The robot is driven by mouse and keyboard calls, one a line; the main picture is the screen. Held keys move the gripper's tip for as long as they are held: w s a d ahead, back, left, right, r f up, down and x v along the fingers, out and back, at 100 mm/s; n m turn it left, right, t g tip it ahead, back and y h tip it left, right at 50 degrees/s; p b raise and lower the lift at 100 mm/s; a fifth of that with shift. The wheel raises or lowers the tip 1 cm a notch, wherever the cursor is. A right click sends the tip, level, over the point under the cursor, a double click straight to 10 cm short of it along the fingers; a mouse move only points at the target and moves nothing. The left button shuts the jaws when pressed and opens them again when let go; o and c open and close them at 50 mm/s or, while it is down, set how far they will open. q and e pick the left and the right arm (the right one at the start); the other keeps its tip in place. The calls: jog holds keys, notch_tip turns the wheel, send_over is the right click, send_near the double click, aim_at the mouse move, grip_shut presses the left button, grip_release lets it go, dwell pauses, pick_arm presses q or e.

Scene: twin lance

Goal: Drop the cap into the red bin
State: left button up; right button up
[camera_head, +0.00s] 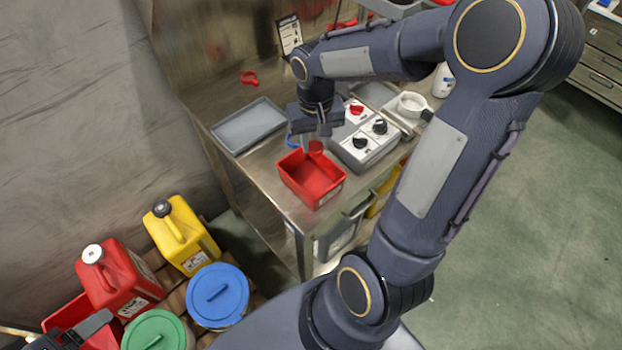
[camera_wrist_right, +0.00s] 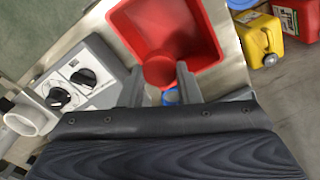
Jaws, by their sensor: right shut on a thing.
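The red bin (camera_head: 312,190) is an open box near the front edge of the metal workbench. Its inside also shows in the right wrist view (camera_wrist_right: 192,28). My right gripper (camera_head: 314,144) is shut on the round red cap (camera_head: 316,147), above the bin's back side. In the right wrist view the cap (camera_wrist_right: 159,73) sits between the two fingers and overlaps the bin's edge. I cannot tell its exact height over the bin. A dark part of my left gripper (camera_head: 80,332) shows at the bottom left corner, and its jaws are unclear.
A grey box with knobs (camera_head: 364,143) stands right of the bin. A grey tray (camera_head: 248,125) lies to the left on the workbench. A blue ring-like thing (camera_head: 292,140) is behind the bin. Red (camera_head: 117,277) and yellow (camera_head: 181,235) canisters stand lower left.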

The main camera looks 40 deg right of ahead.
jog(key=o, duration=1.1)
jog(key=shift+r, duration=0.1)
notch_tip(320, 180, up, 8)
jog(key=shift+f, duration=0.1)
jog(key=s+a+n+t+y, duration=0.2)
jog(key=s+a+t, duration=0.3)
jog(key=s+a, duration=0.5)
jog(key=s+y, duration=0.1)
jog(key=s, duration=0.3)
jog(key=shift+a+f+n+t+y, duration=0.3)
jog(key=shift+a+f+n+y, duration=0.05)
jog(key=shift+f+n+y, duration=0.05)
